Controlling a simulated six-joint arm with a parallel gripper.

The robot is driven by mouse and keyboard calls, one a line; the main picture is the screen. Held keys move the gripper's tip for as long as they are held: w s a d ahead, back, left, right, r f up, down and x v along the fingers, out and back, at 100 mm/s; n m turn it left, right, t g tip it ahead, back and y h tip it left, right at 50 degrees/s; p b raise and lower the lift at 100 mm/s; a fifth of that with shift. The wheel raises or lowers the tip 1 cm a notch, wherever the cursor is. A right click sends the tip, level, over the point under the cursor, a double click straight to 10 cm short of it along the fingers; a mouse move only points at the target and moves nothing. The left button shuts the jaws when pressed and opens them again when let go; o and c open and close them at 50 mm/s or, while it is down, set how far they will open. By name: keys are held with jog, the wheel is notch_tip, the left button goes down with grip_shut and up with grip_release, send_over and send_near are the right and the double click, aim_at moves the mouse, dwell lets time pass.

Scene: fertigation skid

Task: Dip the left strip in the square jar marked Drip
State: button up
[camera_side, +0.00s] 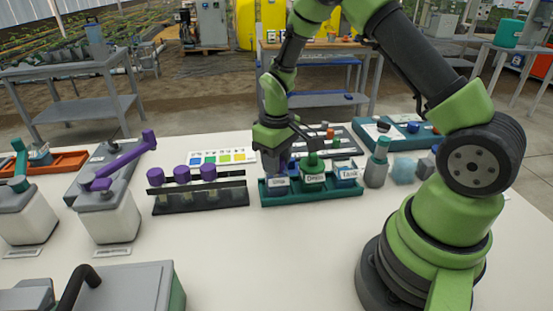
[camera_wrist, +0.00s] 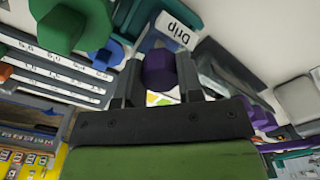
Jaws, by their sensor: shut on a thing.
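My gripper (camera_wrist: 158,85) is shut on a purple, faceted knob (camera_wrist: 159,70). In the side view my gripper (camera_side: 277,165) is low over the left end of a green tray (camera_side: 315,197). The square jar marked Drip (camera_side: 278,183) stands there, mostly hidden by my gripper; its label shows in the wrist view (camera_wrist: 173,27). I cannot tell whether the knob belongs to the jar or to a strip. A dark rack (camera_side: 200,197) to the left holds three purple-capped pieces: left (camera_side: 155,177), middle (camera_side: 182,175) and right (camera_side: 208,172). No strip is clearly visible in my gripper.
Two labelled square jars, the middle (camera_side: 314,179) with a green knob and the right (camera_side: 348,175), share the tray. A colour chart (camera_side: 222,156) lies behind the rack. A grey bottle (camera_side: 376,170) stands right of the tray. The white table's front middle is clear.

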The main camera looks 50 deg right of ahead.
dwell(0.4)
jog(key=shift+r, duration=4.3)
